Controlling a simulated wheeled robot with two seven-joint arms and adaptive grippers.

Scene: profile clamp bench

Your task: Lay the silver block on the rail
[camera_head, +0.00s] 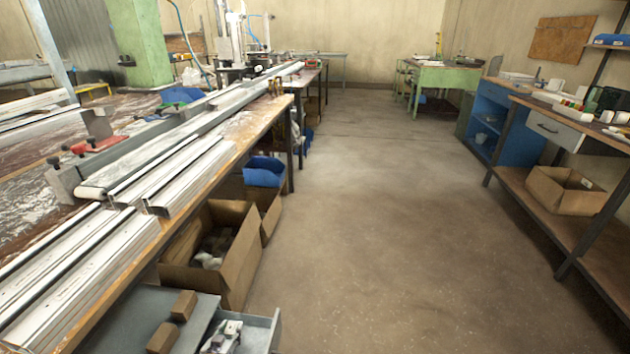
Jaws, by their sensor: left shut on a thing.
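Long silver rails (175,170) lie side by side along the bench at the left, running away from me. A grey block-like piece (63,184) stands at the near end of a longer grey rail. A second grey piece (97,124) stands upright just behind a red clamp part (98,145) with dark knobs. I cannot tell whether either is the silver block. I make out neither of my grippers in this view, so what they hold is hidden.
More silver profiles (70,262) cover the bench's near end. Cardboard boxes (238,262) and a blue bin (264,172) are at the bench's right side. An open grey drawer (262,330) juts out at the bottom. The floor (400,200) in the middle is clear.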

